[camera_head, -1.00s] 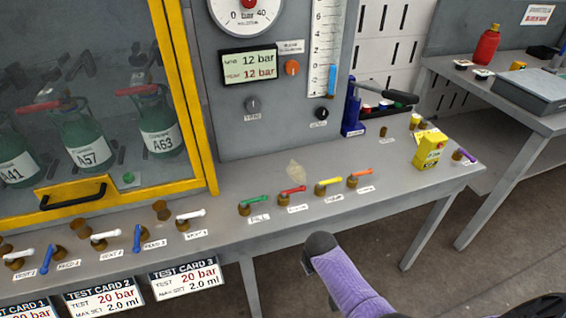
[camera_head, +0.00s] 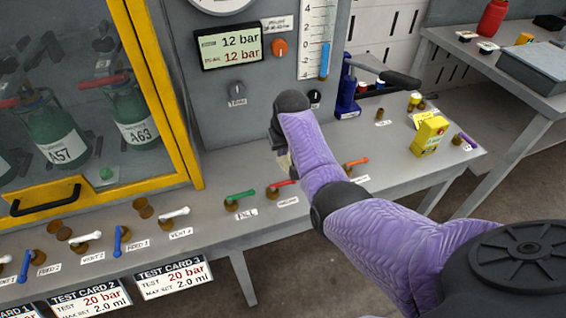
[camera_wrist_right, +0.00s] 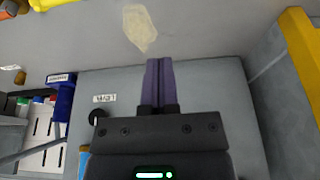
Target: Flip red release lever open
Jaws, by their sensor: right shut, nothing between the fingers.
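A red lever (camera_head: 284,183) sits on a brass valve at the front of the bench, between a green lever (camera_head: 240,195) and my right arm. My arm hides its right neighbour, the yellow lever seen earlier. The label under the red lever is too small to read surely. No red lever shows there. My left gripper is not in view.
An orange lever (camera_head: 356,162) stands just right of my arm. A yellow box (camera_head: 429,136) and a blue hand pump (camera_head: 347,98) stand farther right. The yellow-framed cabinet (camera_head: 165,95) is at left, and the gauge panel (camera_head: 215,110) rises behind. A pale patch (camera_wrist_right: 139,28) lies on the bench.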

